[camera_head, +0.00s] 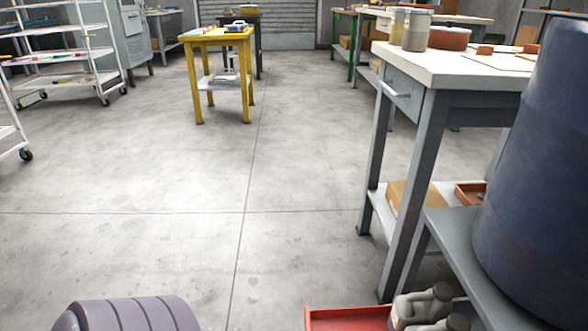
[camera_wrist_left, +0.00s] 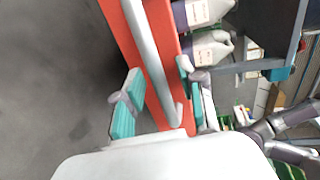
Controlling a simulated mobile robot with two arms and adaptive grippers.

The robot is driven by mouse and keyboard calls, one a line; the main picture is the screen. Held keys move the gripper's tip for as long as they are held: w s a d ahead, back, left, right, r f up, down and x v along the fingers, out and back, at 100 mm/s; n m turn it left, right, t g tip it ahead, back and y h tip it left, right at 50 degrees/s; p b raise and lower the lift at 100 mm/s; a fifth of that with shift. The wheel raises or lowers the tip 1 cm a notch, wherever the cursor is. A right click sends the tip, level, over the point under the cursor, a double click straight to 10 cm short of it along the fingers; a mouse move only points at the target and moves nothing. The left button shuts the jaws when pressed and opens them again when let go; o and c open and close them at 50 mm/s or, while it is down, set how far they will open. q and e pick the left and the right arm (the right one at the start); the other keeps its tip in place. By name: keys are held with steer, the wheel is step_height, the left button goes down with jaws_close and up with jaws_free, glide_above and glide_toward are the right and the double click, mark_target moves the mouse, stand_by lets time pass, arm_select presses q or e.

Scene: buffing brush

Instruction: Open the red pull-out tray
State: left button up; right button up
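The red pull-out tray (camera_head: 346,319) shows at the bottom edge of the head view, beside the grey bench, cut off by the frame. Its red front (camera_wrist_left: 121,22) also shows in the left wrist view, with a pale bar handle (camera_wrist_left: 152,55) running along it. My left gripper (camera_wrist_left: 158,96) has its teal-padded fingers apart, with the lower part of the handle between them. I see no clear grip on the handle. The left gripper is outside the head view. My right gripper is not visible in either view.
Grey bottles (camera_head: 428,305) stand at the tray. A large dark blue drum (camera_head: 535,190) sits on the low grey bench (camera_head: 455,240) at right. A workbench (camera_head: 450,68) stands behind it. Open concrete floor (camera_head: 180,170) lies left of the tray.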

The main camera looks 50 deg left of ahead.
arm_select(q)
steer(key=v, duration=1.2)
steer(key=shift+f, duration=0.1)
